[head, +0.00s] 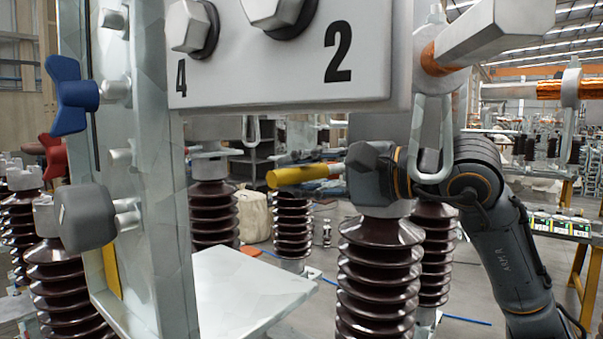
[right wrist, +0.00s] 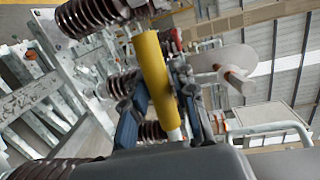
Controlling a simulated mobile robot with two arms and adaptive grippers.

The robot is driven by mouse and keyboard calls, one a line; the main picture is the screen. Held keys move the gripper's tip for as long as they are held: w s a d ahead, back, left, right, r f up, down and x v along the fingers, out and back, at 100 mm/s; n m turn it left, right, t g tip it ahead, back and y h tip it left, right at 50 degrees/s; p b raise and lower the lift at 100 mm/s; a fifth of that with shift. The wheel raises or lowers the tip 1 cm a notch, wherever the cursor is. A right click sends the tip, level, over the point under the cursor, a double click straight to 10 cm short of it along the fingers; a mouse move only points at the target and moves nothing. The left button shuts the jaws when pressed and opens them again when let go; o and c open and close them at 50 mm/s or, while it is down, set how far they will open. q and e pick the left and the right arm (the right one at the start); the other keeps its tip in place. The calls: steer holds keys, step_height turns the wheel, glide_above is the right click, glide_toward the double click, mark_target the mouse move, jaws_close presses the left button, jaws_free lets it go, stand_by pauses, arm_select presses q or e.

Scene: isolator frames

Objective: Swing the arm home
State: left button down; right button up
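A yellow handle (head: 298,176) on a pale rod points left from a dark faceted block at the top of a brown ribbed insulator (head: 378,275). I cannot tell whether the handle belongs to the arm of the task. My right arm comes in from the right and ends behind that block, which hides its fingers in the head view. In the right wrist view the yellow handle (right wrist: 155,75) runs lengthwise between the two blue-grey fingers of my right gripper (right wrist: 160,90). Whether they press on it is unclear. My left gripper is out of view.
A pale plate marked 4 and 2 (head: 290,65) fills the upper middle, close in front. A pale upright (head: 150,190) with a blue wing knob (head: 72,95) stands at left. A metal loop (head: 432,140) hangs beside my right wrist. More insulators stand behind.

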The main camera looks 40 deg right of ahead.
steer(key=shift+o, duration=1.1)
steer(key=v, duration=1.2)
steer(key=shift+w+f, duration=0.1)
steer(key=shift+f, duration=0.05)
